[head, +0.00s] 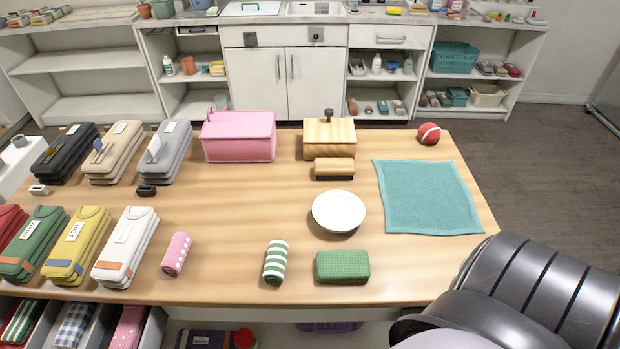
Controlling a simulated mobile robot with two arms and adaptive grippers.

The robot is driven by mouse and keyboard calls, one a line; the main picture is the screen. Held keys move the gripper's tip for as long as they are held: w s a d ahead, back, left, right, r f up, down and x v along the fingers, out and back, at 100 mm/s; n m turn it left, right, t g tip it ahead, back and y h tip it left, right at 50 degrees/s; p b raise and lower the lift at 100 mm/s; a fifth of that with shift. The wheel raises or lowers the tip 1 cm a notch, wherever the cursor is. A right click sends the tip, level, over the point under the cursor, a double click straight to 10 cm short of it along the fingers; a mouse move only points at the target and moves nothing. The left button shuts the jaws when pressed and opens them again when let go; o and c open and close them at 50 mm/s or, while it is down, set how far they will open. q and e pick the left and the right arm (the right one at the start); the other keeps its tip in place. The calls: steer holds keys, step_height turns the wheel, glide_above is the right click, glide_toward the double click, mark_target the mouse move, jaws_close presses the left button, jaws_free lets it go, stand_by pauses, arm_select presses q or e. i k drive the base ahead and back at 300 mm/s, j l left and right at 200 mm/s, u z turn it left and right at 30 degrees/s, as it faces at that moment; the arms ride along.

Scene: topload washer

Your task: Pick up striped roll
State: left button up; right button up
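The striped roll (275,262), green with white bands, lies near the front edge of the wooden table (220,280). It sits between a pink dotted roll (176,254) on its left and a green checked block (341,266) on its right, touching neither. Nothing covers it. Neither of my grippers shows in the head view. Only a dark, ribbed part of my own body shows at the lower right.
A white plate (338,211), a teal towel (428,196), a pink box (238,136), a wooden box (329,138), a brush (334,169) and a red ball (429,133) lie behind. Folded stacks (125,247) fill the left. Bare tabletop surrounds the striped roll.

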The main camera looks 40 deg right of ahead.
mark_target(276, 256)
steer(key=i+l+z, duration=0.1)
steer(key=z, duration=0.3)
steer(key=i+l+z, duration=0.1)
steer(key=z, duration=0.3)
steer(key=k+j, duration=0.15)
steer(key=j, duration=0.2)
steer(key=k+j, duration=0.1)
steer(key=j, duration=0.3)
steer(key=k+j, duration=0.15)
steer(key=j, duration=0.2)
steer(key=k+j, duration=0.15)
steer(key=j, duration=0.25)
steer(key=k+j, duration=0.15)
steer(key=j, duration=0.2)
